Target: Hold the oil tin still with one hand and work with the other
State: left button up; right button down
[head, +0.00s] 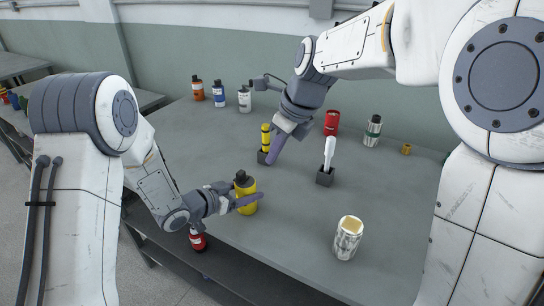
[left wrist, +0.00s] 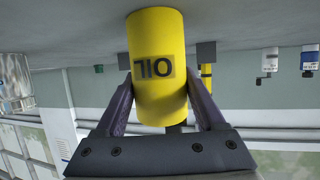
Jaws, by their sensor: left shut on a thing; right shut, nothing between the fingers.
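The yellow oil tin (head: 246,188) with a dark cap stands on the grey table near its front left edge. In the left wrist view the tin (left wrist: 157,40) appears upside down, with its OIL label facing the camera. My left gripper (head: 243,201) is shut around the tin's body, one finger on each side, as the left wrist view (left wrist: 162,88) also shows. My right gripper (head: 277,146) is shut and empty, pointing down beside a yellow and black tool (head: 265,137) that stands in a small dark block. It partly overlaps that block in view.
A white-handled tool (head: 329,152) stands in another dark block. A cream-topped can (head: 348,238) is at the front right. A red can (head: 331,123), a white-green can (head: 373,131) and a small brass piece (head: 406,149) stand behind. A red container (head: 198,240) is by the front edge.

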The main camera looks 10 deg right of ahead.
pick_arm(q)
jog(key=o, duration=1.5)
jog(key=v, duration=1.2)
jog(key=s+d+r+n+g+y, duration=0.1)
jog(key=s+g+y, duration=0.2)
jog(key=s, duration=0.5)
jog(key=s+d+r+g+y+p, duration=0.1)
jog(key=s+r+g+y, duration=0.1)
jog(key=s, duration=0.7)
jog(key=s+d+r+n+g+y+p, duration=0.1)
jog(key=s+g+y, duration=0.2)
jog(key=s, duration=0.5)
jog(key=shift+s+d+r+n+g+y, duration=0.15)
jog(key=shift+d+r+n+g+y, duration=0.2)
jog(key=shift+y, duration=0.25)
pick_arm(e)
jog(key=s+a+f+n+g+h, duration=0.1)
jog(key=s+f+n, duration=0.2)
jog(key=s+n, duration=1)
jog(key=s+a+f+n+g+h, duration=0.1)
jog(key=s+f+n, duration=0.3)
jog(key=s+n, duration=0.9)
jog(key=n, duration=0.7)
jog(key=shift+f+n+g, duration=0.15)
jog(key=shift+n+g, duration=0.15)
jog(key=shift+g, duration=0.1)
